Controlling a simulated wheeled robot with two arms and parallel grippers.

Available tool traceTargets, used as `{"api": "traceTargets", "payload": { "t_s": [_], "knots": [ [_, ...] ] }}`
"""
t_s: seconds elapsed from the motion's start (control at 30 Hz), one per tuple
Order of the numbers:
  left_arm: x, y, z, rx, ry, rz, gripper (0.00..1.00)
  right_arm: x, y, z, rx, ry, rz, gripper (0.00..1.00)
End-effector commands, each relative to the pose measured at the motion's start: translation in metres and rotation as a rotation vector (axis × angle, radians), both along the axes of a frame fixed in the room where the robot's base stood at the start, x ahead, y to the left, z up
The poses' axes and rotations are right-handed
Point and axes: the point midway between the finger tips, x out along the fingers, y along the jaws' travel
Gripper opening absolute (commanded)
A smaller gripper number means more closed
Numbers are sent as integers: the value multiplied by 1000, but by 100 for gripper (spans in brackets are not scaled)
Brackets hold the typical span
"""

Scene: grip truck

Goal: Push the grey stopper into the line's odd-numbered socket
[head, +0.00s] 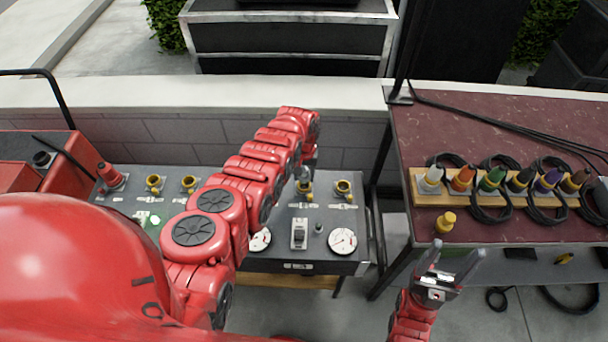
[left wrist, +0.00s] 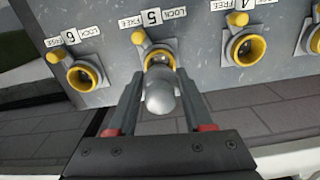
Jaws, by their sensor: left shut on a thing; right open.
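My left gripper (head: 306,168) is shut on the grey stopper (left wrist: 160,92), held between its two fingers (left wrist: 160,105). The stopper's rounded end points toward the left wrist camera. It overlaps the yellow-ringed socket labelled 5 (left wrist: 160,58); I cannot tell whether its far end is inside. The socket labelled 6 (left wrist: 84,76) is empty on the left in that view, and the socket labelled 4 (left wrist: 245,47) is empty on the right. Each socket has a yellow lever and LOCK/FREE marks. My right gripper (head: 456,257) is open and empty, in front of the dark red table.
The grey panel (head: 275,262) also carries dials, a switch and a red cone-shaped plug (head: 110,176). On the dark red table (head: 440,120), a wooden rack (head: 417,186) holds several coloured plugs with black cables. A yellow plug (head: 445,223) stands in front of it.

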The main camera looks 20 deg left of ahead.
Motion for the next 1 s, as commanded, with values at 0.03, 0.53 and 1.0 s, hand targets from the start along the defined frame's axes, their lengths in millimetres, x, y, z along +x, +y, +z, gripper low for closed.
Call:
{"api": "traceTargets", "payload": {
  "t_s": [0.03, 0.53, 1.0],
  "knots": [
    [0, 0, 5, 0, 0, 0, 0, 0, 0, 5, 0, 0, 0, 68],
    [0, 0, 6, 0, 0, 0, 0, 0, 0, 7, 0, 0, 0, 68],
    [0, 0, 2, -1, -1, 0, 0, 0, 0, 2, 0, 0, 0, 68]
  ]
}}
